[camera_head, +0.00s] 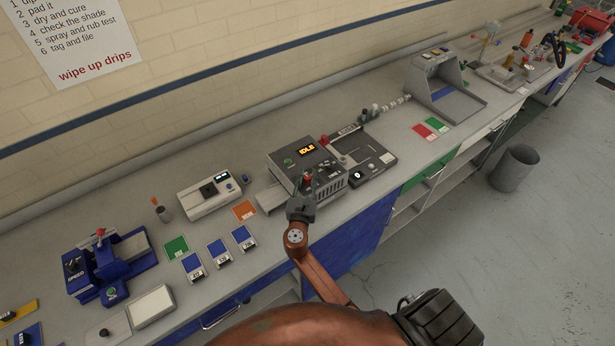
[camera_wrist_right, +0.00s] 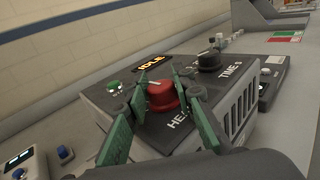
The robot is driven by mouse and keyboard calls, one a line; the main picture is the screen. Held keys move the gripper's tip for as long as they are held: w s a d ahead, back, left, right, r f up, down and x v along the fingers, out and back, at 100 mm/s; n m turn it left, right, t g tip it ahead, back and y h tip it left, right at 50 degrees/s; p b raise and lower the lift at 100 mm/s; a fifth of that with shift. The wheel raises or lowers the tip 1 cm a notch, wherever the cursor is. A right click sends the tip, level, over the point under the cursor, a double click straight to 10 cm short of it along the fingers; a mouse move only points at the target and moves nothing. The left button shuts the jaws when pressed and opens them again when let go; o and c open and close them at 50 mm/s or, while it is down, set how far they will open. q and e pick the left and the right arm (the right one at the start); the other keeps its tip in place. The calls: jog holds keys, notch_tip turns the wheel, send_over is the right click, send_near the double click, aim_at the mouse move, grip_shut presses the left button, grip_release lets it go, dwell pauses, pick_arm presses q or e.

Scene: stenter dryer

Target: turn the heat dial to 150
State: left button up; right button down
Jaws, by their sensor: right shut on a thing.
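The stenter dryer (camera_head: 283,158) is a grey box with a dark sloped top and an orange display reading IDLE (camera_wrist_right: 150,60). The red heat dial (camera_wrist_right: 163,96) is on that top, with the partly covered label HEAT below it. My right gripper (camera_wrist_right: 158,88) has its green fingers closed around the red dial, one on each side. In the head view the right gripper (camera_head: 306,182) reaches the dryer's front, and the dial is mostly hidden by it. The dial's scale and setting are too small to read. My left gripper is not in view.
A black time knob (camera_wrist_right: 210,60) stands close behind the heat dial, and a green button (camera_wrist_right: 114,86) is to its left. A white instrument (camera_head: 213,194) and colour cards (camera_head: 218,251) lie left of the dryer. A grey bin (camera_head: 514,168) stands on the floor.

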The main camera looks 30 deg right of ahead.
aim_at(307, 177)
jog(key=shift+f+m+g+h+b, duration=0.1)
jog(key=shift+m+g+h+b, duration=0.85)
jog(key=shift+m+g+h, duration=1.45)
jog(key=shift+g, duration=0.5)
jog(key=c, duration=1.6)
grip_release()
notch_tip(307, 177, up, 10)
jog(key=shift+r, duration=0.1)
jog(key=shift+a, duration=0.1)
